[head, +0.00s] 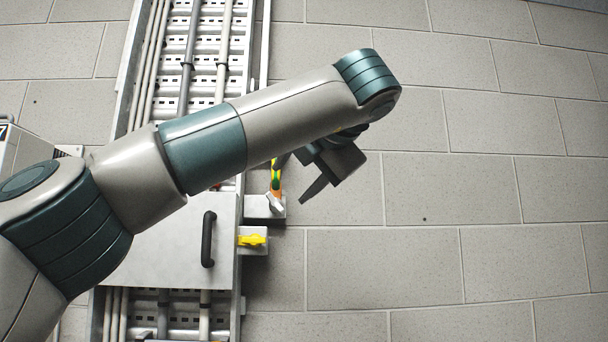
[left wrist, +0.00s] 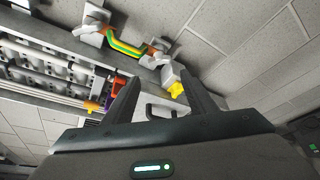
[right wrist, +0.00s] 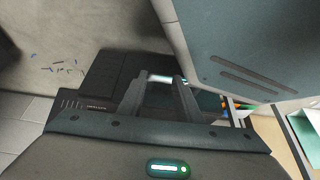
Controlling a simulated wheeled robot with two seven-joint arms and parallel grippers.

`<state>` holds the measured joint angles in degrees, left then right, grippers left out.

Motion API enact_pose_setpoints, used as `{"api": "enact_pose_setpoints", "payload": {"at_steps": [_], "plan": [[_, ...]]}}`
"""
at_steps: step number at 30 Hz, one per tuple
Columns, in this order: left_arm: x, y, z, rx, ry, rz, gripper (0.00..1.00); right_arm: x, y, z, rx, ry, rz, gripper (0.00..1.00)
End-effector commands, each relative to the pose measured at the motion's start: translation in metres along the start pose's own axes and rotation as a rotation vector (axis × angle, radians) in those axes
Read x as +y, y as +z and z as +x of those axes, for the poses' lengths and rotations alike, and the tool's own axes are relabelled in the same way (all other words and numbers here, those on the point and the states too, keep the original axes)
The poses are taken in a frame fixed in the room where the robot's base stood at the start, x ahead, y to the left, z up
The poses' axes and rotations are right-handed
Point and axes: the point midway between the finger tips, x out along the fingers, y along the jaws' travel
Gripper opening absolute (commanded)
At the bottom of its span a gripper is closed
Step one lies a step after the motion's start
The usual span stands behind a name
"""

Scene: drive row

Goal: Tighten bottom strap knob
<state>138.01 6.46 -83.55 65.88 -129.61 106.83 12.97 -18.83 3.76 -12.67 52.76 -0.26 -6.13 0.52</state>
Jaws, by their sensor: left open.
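A green-and-yellow strap (head: 276,176) hangs at the right edge of the cable ladder. Its bottom knob (head: 276,203), a pale grey wing shape, sits on a light block; in the left wrist view that knob (left wrist: 155,52) lies just beyond my fingers. The strap's other end (left wrist: 92,22) shows there too; in the head view my arm hides it. My left gripper (head: 318,190) is open and empty, to the right of the bottom knob and apart from it. My right gripper (right wrist: 161,82) is open, seen only in its wrist view, in front of a dark box (right wrist: 103,80).
A yellow handle (head: 252,240) sits on a block just below the bottom knob. A grey cabinet door (head: 180,240) with a black handle (head: 208,239) is to its left. The cable ladder (head: 206,62) carries grey conduits. The block wall (head: 480,200) on the right is clear.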

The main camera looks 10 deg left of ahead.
Motion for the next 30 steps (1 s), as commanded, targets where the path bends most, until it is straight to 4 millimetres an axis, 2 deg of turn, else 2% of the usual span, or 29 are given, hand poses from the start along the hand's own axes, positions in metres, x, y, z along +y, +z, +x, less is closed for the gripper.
{"api": "enact_pose_setpoints", "payload": {"at_steps": [3, 9, 30], "plan": [[-0.001, -0.001, -0.019, -0.002, 0.000, -0.001, 0.52, -0.004, -0.018, 0.005, 0.046, -0.004, 0.001, 0.31], [-0.001, 0.000, -0.038, -0.001, 0.000, 0.000, 0.52, -0.006, -0.035, 0.006, 0.088, -0.007, 0.001, 0.31], [-0.001, 0.000, -0.041, 0.000, -0.002, 0.001, 0.52, -0.006, -0.040, 0.006, 0.098, -0.007, 0.001, 0.31]]}}
